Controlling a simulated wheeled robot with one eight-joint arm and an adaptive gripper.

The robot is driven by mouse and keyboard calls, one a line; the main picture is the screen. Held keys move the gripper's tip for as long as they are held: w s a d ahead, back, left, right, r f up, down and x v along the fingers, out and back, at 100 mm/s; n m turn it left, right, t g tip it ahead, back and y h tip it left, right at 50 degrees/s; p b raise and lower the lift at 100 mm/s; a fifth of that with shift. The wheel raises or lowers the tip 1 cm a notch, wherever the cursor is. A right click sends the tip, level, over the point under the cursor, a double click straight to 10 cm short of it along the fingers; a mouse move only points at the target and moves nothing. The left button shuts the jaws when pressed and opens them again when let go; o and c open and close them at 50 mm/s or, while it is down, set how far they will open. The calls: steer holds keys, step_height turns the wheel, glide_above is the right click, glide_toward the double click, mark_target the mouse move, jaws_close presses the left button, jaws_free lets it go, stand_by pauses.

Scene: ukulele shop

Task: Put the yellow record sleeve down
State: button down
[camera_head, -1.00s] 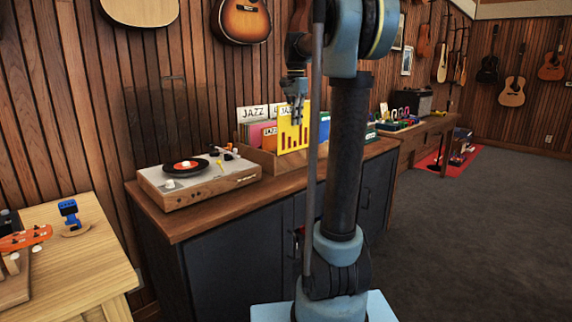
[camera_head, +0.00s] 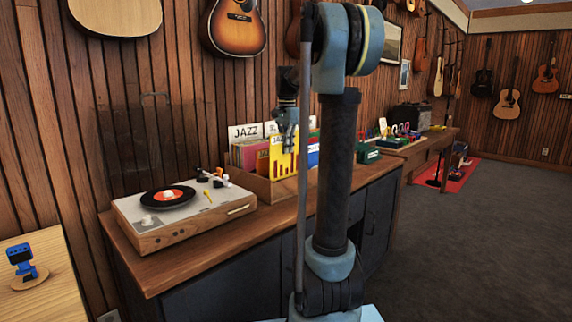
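The yellow record sleeve (camera_head: 284,163) stands upright, with dark red bars on its face and a title strip at the top. It overlaps the front of the wooden record crate (camera_head: 262,186); I cannot tell whether its lower edge is inside the crate or just in front. My gripper (camera_head: 288,143) points down at the sleeve's top edge and appears shut on it, though the fingertips are small and dark here. Other sleeves, some marked JAZZ, stand in the crate behind it. My arm hides the crate's right part.
A turntable (camera_head: 170,207) with a black record sits left of the crate on the dark cabinet (camera_head: 225,240). A narrow strip of cabinet top in front is clear. A light wood table (camera_head: 45,290) is at the lower left. Guitars hang on the wall above.

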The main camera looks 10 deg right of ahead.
steer(key=shift+s+f, duration=0.1)
steer(key=shift+f, duration=2.8)
steer(key=c, duration=1.8)
jaws_free()
steer(key=shift+r, duration=0.15)
step_height(320, 180, up, 13)
steer(key=shift+f, duration=0.1)
steer(key=s+f+n+t, duration=0.2)
steer(key=s+f+n, duration=0.9)
steer(key=s+f, duration=2.1)
steer(key=s, duration=0.2)
steer(key=shift+s, duration=0.4)
